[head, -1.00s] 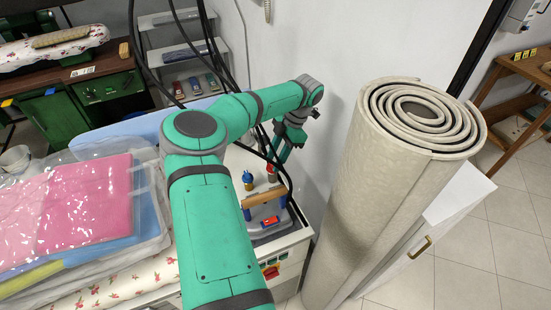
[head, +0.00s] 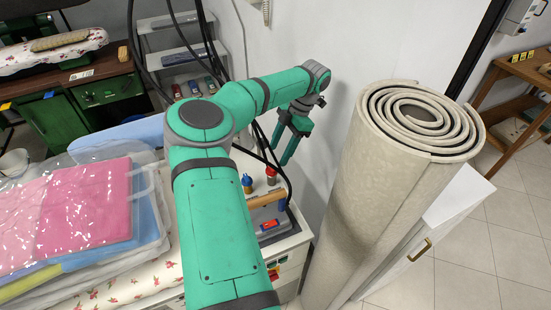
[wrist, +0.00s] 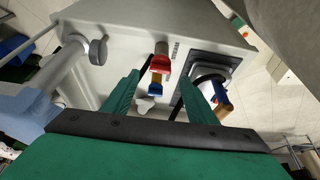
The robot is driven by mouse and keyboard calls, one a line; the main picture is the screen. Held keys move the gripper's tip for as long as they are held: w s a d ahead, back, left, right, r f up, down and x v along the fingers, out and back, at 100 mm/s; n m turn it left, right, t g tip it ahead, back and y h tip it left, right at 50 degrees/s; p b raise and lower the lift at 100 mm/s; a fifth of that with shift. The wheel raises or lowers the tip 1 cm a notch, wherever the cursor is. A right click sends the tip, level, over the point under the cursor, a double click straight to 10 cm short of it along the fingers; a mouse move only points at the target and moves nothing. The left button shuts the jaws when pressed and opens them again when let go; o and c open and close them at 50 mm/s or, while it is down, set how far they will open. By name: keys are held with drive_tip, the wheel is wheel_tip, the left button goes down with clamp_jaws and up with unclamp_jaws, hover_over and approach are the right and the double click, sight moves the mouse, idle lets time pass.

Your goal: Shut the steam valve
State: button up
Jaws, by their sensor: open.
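On the pale ironing unit top stand two small brass fittings, one with a red cap (head: 271,176) and one with a blue cap (head: 247,184). In the wrist view the red cap (wrist: 161,64) and the blue cap (wrist: 155,89) appear between my fingers, apart from them. I cannot tell from any label which one is the steam valve. My gripper (head: 284,157) is open and empty, pointing down above the unit close to the wall. In the wrist view my gripper (wrist: 160,80) shows both green fingers spread.
An iron with a wooden handle (head: 268,199) rests beside the fittings. Black hoses hang nearby. A tall rolled carpet (head: 345,200) stands close on the right. Bagged pink laundry (head: 85,205) lies on the left.

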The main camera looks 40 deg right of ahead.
drive_tip(key=v, duration=0.5)
drive_tip(key=shift+d+r, duration=0.2)
drive_tip(key=shift+r, duration=0.15)
